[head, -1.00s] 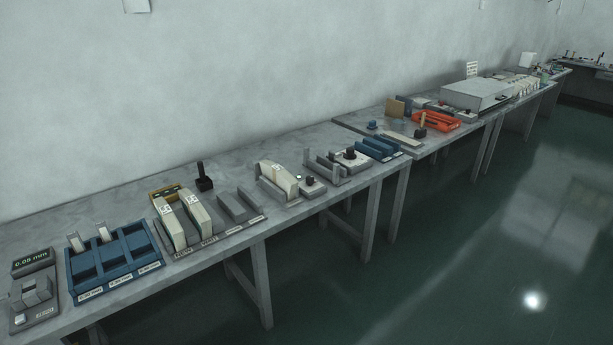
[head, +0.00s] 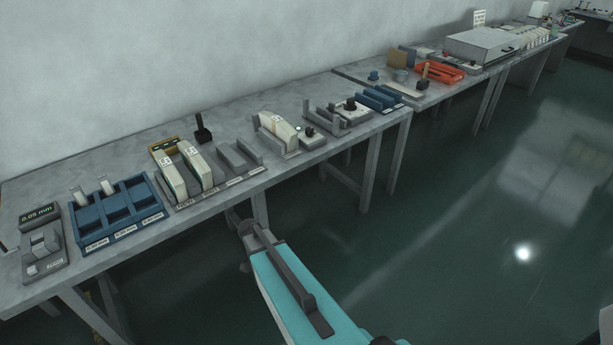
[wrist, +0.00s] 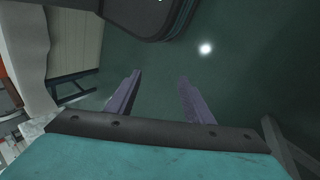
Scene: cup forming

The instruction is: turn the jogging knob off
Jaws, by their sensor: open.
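Two dark knobs show on the near bench in the head view. One small dark knob (head: 309,131) sits on a low grey box beside a cream stack, with a small pale light next to it. The other, larger black knob (head: 351,104) sits on a pale block farther right. I cannot tell from their look which is the jogging knob, nor how either is turned. My gripper (wrist: 158,96) shows in the wrist view with its two purple fingers apart and nothing between them. It points toward the dark green floor, away from both knobs.
The bench (head: 70,190) runs along the wall. It carries a blue compartment tray (head: 117,238), a gauge with a display (head: 40,215), cream stacks (head: 172,181) and blue racks (head: 379,98). A second bench holds an orange tray (head: 440,71). Open floor (head: 460,200) lies in front.

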